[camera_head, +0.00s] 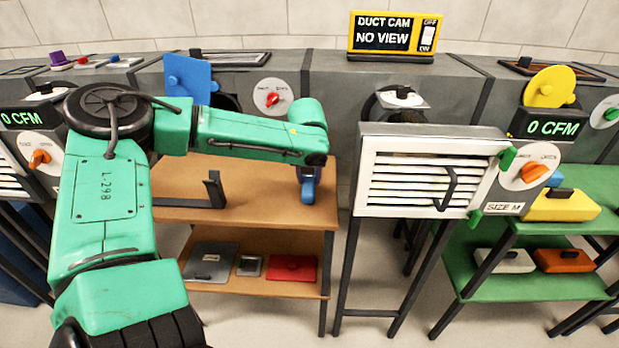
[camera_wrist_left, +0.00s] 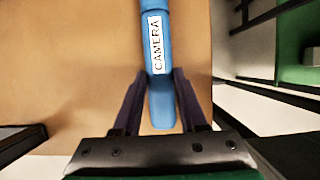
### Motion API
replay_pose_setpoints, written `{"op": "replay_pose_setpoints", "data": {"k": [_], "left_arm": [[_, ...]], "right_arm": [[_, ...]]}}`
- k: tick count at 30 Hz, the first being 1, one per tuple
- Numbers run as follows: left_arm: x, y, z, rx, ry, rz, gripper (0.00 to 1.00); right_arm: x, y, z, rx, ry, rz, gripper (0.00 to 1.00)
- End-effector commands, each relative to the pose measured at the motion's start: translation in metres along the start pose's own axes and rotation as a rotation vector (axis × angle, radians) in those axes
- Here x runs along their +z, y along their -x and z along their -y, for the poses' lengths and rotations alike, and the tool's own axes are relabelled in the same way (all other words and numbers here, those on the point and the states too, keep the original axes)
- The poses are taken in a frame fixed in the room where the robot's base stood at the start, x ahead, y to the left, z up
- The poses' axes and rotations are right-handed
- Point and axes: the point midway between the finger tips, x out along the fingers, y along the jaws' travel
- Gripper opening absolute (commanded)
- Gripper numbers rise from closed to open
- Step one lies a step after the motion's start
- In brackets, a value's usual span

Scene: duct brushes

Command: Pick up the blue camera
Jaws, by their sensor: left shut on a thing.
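The blue camera (camera_wrist_left: 157,45) is a blue rod-shaped thing with a white label reading CAMERA, seen in the left wrist view. In the head view a small part of the blue camera (camera_head: 308,188) shows below the end of my left arm, at the right side of the brown shelf's upper board. My left gripper (camera_wrist_left: 160,78) has its dark fingers on both sides of the camera's near end and is shut on it. In the head view the left gripper (camera_head: 308,172) is mostly hidden by my green arm. My right gripper is not in view.
The brown shelf (camera_head: 255,217) has a black bracket (camera_head: 214,190) on its upper board. Grey and red flat items lie on the lower board. A white vent grille (camera_head: 420,172) stands to the right. A green shelf (camera_head: 480,262) is farther right. A "NO VIEW" display (camera_head: 394,33) stands above.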

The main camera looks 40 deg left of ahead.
Motion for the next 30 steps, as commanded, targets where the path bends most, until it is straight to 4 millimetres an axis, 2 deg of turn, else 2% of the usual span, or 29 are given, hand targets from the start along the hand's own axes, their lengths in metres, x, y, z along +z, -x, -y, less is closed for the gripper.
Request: {"op": "replay_pose_setpoints", "data": {"k": [2, 5, 15, 18, 23, 30], "left_arm": [[0.004, 0.007, 0.0, 0.0, 0.0, 0.003, 0.0], [0.011, 0.024, 0.001, -0.003, 0.001, 0.005, 0.0], [0.059, 0.141, 0.001, -0.002, 0.002, 0.008, 0.0], [0.069, 0.165, 0.001, -0.002, 0.002, 0.006, 0.0], [0.077, 0.185, 0.001, -0.001, 0.001, 0.004, 0.0], [0.084, 0.203, 0.0, 0.0, 0.0, 0.003, 0.0]], "right_arm": [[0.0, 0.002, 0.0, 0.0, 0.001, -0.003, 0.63], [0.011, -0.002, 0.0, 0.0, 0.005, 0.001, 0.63], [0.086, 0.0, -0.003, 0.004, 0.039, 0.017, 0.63], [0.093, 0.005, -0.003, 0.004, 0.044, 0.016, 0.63], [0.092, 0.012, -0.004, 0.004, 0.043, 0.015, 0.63], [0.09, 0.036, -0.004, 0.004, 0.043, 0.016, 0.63]]}}
